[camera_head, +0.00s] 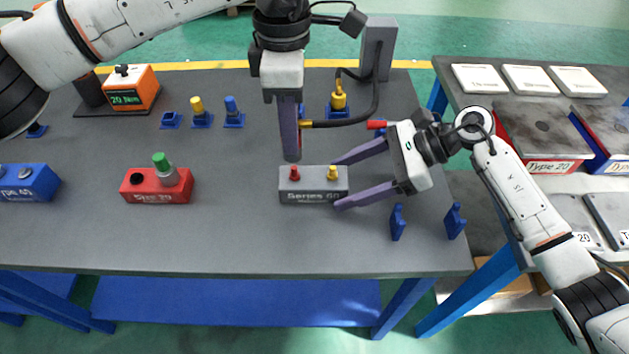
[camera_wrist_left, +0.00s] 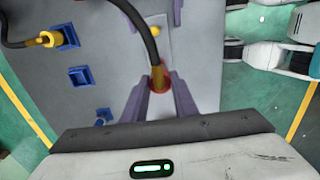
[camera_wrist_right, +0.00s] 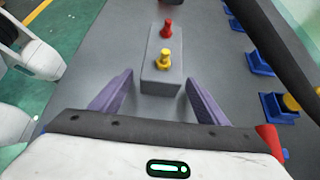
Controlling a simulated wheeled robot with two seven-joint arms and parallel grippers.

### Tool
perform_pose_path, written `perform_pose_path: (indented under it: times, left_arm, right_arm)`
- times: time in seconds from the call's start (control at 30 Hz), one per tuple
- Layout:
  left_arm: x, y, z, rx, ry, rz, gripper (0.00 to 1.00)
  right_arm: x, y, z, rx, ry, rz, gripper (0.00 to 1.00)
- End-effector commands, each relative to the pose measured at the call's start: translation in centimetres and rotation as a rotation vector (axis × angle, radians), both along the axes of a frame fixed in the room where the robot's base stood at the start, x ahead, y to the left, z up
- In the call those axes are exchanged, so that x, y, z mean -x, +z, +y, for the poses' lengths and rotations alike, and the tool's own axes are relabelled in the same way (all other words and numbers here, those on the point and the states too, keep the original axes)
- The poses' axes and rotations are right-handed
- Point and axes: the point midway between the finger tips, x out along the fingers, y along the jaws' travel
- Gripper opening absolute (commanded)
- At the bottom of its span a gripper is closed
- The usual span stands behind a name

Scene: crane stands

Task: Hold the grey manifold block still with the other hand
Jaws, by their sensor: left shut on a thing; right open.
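The grey manifold block (camera_head: 313,197), labelled "Series 60", lies on the table with a red port (camera_head: 294,174) and a yellow port (camera_head: 332,173) on top. My right gripper (camera_head: 337,183) is open around the block's right end; in the right wrist view its fingers stand either side of the block's near end (camera_wrist_right: 161,85), with gaps. My left gripper (camera_head: 291,157) points down near the red port, shut on a yellow hose connector (camera_wrist_left: 158,74) with a black hose. Whether the connector touches the port cannot be told.
A red block (camera_head: 157,190) with a green-topped fitting and a blue block (camera_head: 28,183) stand at left. Blue holders (camera_head: 202,120) line the back; two more (camera_head: 398,222) stand at the right front. The black hose (camera_head: 362,112) runs to a grey post (camera_head: 378,48).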

Motion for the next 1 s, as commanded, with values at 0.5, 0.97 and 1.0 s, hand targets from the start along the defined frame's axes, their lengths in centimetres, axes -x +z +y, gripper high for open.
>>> perform_pose_path:
  times: [0.5,0.97,1.0]
  left_arm:
    - [0.0,0.0,0.0,0.0,0.0,0.0,0.01]
    - [0.0,1.4,0.0,0.001,0.0,-0.001,0.01]
    - [0.0,1.8,0.0,0.001,0.0,-0.001,0.01]
  right_arm:
    - [-0.1,5.3,-7.7,0.003,-0.002,-0.003,0.68]
    - [0.0,7.6,-9.8,0.0,-0.001,-0.001,0.68]
    - [0.0,7.8,-9.8,0.0,-0.001,-0.001,0.68]
